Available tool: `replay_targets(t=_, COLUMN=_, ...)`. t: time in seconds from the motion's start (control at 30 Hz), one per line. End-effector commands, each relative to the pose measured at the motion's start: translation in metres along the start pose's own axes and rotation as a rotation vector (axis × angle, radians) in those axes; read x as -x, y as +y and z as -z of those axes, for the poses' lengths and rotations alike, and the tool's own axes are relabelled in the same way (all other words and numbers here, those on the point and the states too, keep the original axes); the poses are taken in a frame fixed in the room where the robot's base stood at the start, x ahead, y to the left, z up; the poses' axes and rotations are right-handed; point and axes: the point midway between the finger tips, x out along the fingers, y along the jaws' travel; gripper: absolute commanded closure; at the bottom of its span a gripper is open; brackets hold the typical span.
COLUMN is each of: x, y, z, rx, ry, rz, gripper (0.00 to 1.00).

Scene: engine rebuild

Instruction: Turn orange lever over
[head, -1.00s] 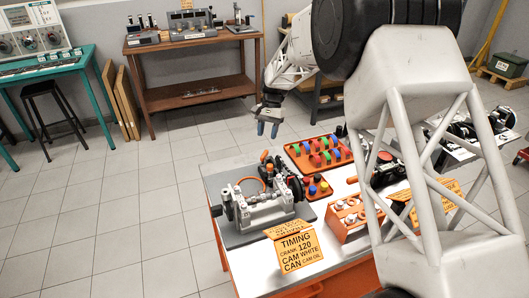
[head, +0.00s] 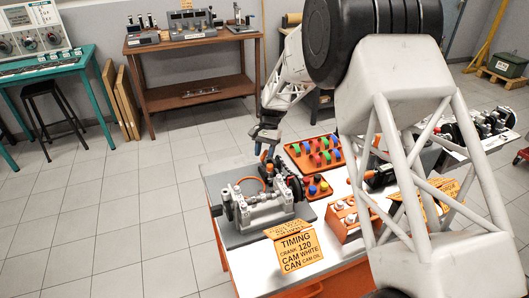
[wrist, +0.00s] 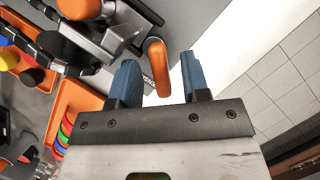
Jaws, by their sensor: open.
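The orange lever (wrist: 157,68) shows in the wrist view as a rounded orange bar. Its near end lies in the gap between my two blue fingers, apart from both as far as I can see. My gripper (wrist: 160,76) is open and empty. In the head view my gripper (head: 267,151) is low over the far edge of the grey engine plate, behind the engine block (head: 265,210). The lever is largely hidden there by the fingers.
An orange tray (head: 303,152) of coloured pegs stands right of my gripper. A smaller tray (head: 318,193) with coloured knobs is nearer. A timing sign (head: 297,250) stands at the table's front. Floor left of the table is clear.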

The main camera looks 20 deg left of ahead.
Motion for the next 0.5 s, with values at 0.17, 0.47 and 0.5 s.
replay_targets(t=0.17, x=-0.0001, y=0.0, z=0.0, rx=0.0, ry=0.0, rz=0.0, gripper=0.57)
replay_targets(t=0.47, x=0.0001, y=0.0, z=0.0, rx=0.0, ry=0.0, rz=0.0, gripper=0.94)
replay_targets(t=0.5, x=0.0001, y=0.0, z=0.0, rx=0.0, ry=0.0, rz=0.0, gripper=1.0)
